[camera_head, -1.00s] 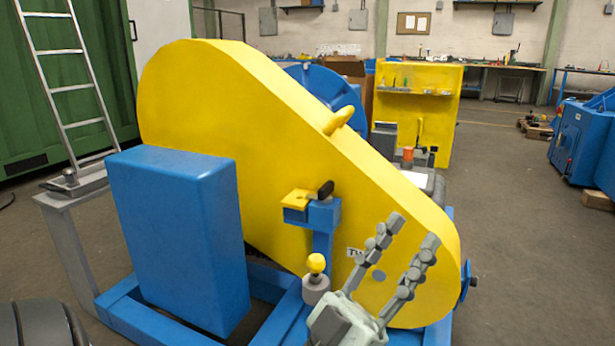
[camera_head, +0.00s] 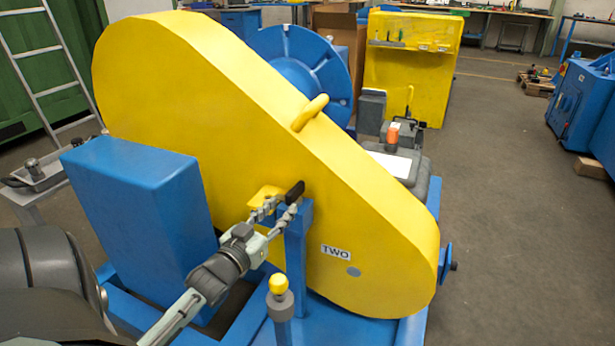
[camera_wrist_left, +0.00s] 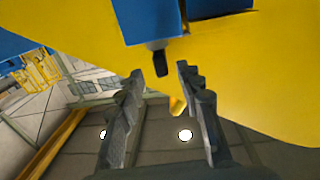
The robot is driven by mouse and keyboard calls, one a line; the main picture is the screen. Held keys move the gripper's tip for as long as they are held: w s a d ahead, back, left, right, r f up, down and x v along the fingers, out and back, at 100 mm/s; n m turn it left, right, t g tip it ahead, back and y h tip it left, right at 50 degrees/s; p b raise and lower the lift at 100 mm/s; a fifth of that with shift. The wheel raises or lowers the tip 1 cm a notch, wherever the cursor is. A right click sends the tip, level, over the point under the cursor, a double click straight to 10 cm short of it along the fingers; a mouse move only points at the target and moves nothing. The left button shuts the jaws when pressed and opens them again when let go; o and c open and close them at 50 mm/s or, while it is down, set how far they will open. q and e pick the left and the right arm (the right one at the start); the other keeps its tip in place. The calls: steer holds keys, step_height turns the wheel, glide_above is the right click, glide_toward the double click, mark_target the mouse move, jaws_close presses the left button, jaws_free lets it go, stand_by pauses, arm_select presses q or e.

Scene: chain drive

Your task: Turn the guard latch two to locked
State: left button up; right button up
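The yellow chain guard (camera_head: 220,110) bears a "TWO" label (camera_head: 336,251). By the label stands a blue post (camera_head: 296,250) with a black latch handle (camera_head: 294,191) at its top, next to a yellow tab (camera_head: 264,197). My left gripper (camera_head: 277,206) reaches in from the lower left, its fingertips at the latch. In the left wrist view the two fingers (camera_wrist_left: 160,72) are apart, with the black handle (camera_wrist_left: 160,60) in line with the gap at their tips. I cannot tell whether they touch it. My right gripper is not in view.
A blue box (camera_head: 140,200) stands left of the latch, close to my left arm. A yellow-knobbed pin (camera_head: 279,290) rises in front of the post. Open floor (camera_head: 500,220) lies to the right.

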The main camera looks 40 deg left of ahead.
mark_target(295, 192)
arm_select(q)
steer(key=shift+w+a+r, duration=0.1)
steer(key=shift+w+a, duration=0.15)
steer(key=shift+w, duration=0.45)
steer(key=x, duration=0.6)
steer(key=shift+w, duration=0.25)
steer(key=shift+c, duration=0.5)
jaws_close()
